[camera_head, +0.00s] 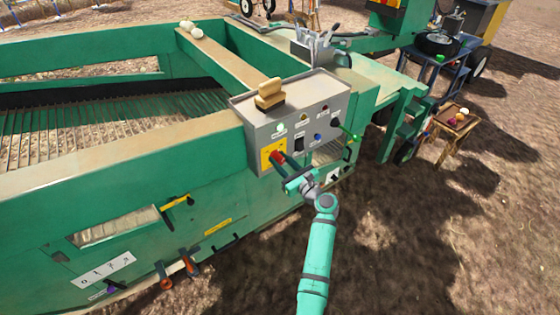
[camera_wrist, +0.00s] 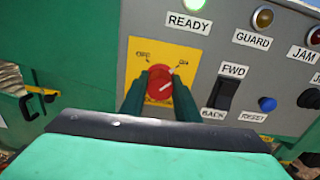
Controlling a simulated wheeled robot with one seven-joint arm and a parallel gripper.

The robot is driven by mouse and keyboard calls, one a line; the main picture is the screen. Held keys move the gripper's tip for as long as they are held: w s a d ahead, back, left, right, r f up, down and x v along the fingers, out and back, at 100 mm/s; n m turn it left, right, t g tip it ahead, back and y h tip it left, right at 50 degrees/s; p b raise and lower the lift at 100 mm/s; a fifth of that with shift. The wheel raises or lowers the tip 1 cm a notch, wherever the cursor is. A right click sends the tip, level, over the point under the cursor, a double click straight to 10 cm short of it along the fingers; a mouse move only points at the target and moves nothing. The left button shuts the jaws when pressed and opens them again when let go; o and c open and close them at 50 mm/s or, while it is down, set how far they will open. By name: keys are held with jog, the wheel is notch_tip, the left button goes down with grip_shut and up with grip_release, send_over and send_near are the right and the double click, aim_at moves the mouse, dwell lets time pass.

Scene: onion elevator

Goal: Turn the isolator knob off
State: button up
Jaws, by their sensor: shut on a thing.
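The red isolator knob (camera_wrist: 159,83) sits on a yellow plate (camera_wrist: 137,57) at the left of a grey control box (camera_head: 262,126). The plate has one label at upper left, apparently OFF, and one at upper right, apparently ON. The white mark on the knob slants up to the right, toward the right label. My gripper (camera_wrist: 161,90) is shut on the knob, with one dark green finger on each side of it. In the head view my gripper (camera_head: 284,163) reaches the yellow plate from the lower right and hides part of the knob.
Right of the knob are a black FWD/BACK rocker (camera_wrist: 221,94), a blue RESET button (camera_wrist: 267,104) and lamps marked READY, GUARD and JAM. A wooden brush (camera_head: 269,94) lies on the box. The green machine frame (camera_head: 60,225) extends left; open dirt ground lies to the right.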

jog(key=n, duration=0.4)
jog(key=shift+s+f+n, duration=0.1)
jog(key=shift+n, duration=0.2)
jog(key=n, duration=0.9)
jog(key=shift+n, duration=1.9)
jog(key=o, duration=1)
jog(key=shift+o, duration=0.2)
jog(key=v, duration=1)
jog(key=shift+s+d, duration=0.25)
jog(key=shift+s, duration=0.05)
